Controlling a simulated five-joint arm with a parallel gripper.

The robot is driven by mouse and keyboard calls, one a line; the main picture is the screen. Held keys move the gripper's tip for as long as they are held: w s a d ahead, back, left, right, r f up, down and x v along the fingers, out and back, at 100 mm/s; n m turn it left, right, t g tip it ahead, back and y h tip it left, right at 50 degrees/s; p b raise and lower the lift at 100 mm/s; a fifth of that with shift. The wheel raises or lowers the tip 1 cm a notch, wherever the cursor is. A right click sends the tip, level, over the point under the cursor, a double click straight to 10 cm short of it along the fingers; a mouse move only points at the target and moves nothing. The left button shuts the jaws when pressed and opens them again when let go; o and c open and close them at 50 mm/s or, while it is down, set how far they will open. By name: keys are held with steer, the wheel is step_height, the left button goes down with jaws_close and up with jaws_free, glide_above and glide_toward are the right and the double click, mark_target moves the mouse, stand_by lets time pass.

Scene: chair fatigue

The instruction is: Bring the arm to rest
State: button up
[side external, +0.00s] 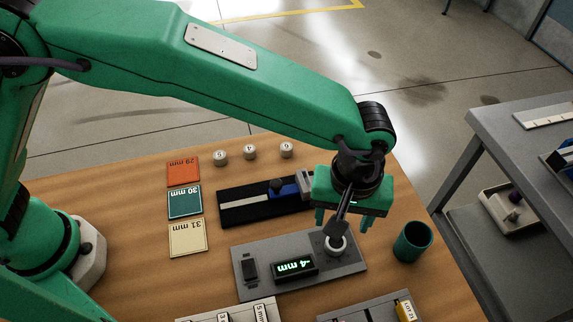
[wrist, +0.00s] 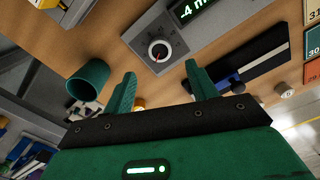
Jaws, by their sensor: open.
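My gripper (side external: 342,222) is open and empty, pointing down over the right part of the wooden table (side external: 130,225). Its two green fingers stand apart in the wrist view (wrist: 160,75), with nothing between them. Just beyond the fingertips is a white-rimmed knob (wrist: 160,50) on a grey panel (side external: 345,268); I cannot tell the exact gap. The panel's display (side external: 294,265) reads -4 mm in green. My arm reaches across the table from the left, bent at the wrist.
A dark green cup (side external: 412,243) stands right of my gripper. A black rail (side external: 240,203) with a blue slider lies behind the panel. Orange, teal and cream cards (side external: 187,238) and several round numbered pieces (side external: 250,152) lie farther back. A grey cart (side external: 510,120) stands at right.

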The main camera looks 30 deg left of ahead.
steer(key=w+a+r+m+t, duration=0.1)
steer(key=a+r, duration=0.4)
steer(key=a, duration=0.3)
steer(key=w+a+r+h, duration=0.1)
steer(key=w+a+r, duration=0.1)
steer(key=a+r, duration=0.35)
steer(key=w+a+r+m+t, duration=0.1)
steer(key=a+r, duration=0.2)
steer(key=a, duration=0.6)
steer(key=s+a+r+m+t, duration=0.1)
steer(key=s+a, duration=0.5)
steer(key=a, duration=0.4)
steer(key=s+a+r+m+t+y, duration=0.1)
steer(key=s+a+t, duration=0.1)
steer(key=s+a, duration=0.4)
steer(key=a, duration=0.5)
steer(key=shift+s+t, duration=0.2)
steer(key=shift+t, duration=0.1)
steer(key=shift+w, duration=0.1)
